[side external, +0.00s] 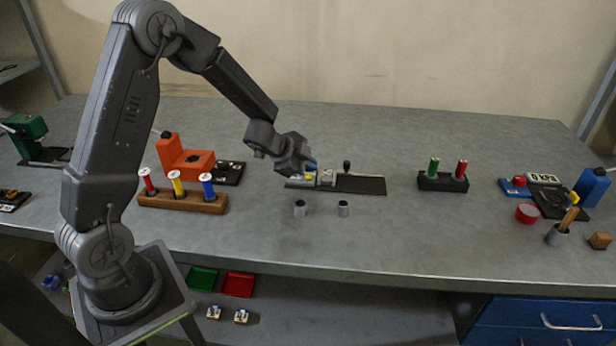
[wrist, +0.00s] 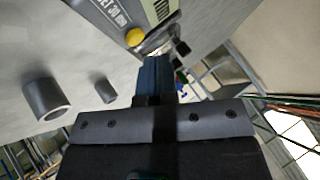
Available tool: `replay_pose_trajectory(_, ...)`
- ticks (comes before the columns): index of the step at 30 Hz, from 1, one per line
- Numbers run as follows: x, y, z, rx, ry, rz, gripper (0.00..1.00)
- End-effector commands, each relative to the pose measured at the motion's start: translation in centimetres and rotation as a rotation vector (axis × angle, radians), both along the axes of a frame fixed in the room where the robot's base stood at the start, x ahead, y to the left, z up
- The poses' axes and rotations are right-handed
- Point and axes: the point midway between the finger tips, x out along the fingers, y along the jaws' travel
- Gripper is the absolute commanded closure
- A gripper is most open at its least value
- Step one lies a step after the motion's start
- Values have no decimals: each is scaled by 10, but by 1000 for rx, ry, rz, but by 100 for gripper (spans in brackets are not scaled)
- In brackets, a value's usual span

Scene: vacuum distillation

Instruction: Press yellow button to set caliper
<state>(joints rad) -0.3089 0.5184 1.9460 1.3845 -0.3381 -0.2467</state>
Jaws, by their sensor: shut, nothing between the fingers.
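The yellow button (wrist: 135,37) shows in the wrist view on a grey device (wrist: 108,14) with printed lettering, partly cut off by the top edge. In the side view the yellow button (side external: 309,176) is a small spot just beside my fingertips, on the caliper station with its long dark base (side external: 360,185). My gripper (side external: 309,164) is shut and empty, with its blue fingertips just above the station's left end. In the wrist view the shut fingers (wrist: 157,72) point up the picture, a little below and right of the button. I cannot tell whether they touch it.
Two small grey cylinders (side external: 300,207) (side external: 343,208) stand in front of the station. A wooden rack (side external: 183,201) with red, yellow and blue tubes and an orange device (side external: 182,160) stand left. A dark holder (side external: 443,181) with green and red tubes stands right. The table front is clear.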

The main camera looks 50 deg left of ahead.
Motion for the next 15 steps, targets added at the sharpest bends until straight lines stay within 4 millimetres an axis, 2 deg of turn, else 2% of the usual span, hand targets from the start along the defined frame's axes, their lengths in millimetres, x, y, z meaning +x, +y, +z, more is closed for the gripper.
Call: replay_pose_trajectory(15,0,0,-9,-1,0,1,100)
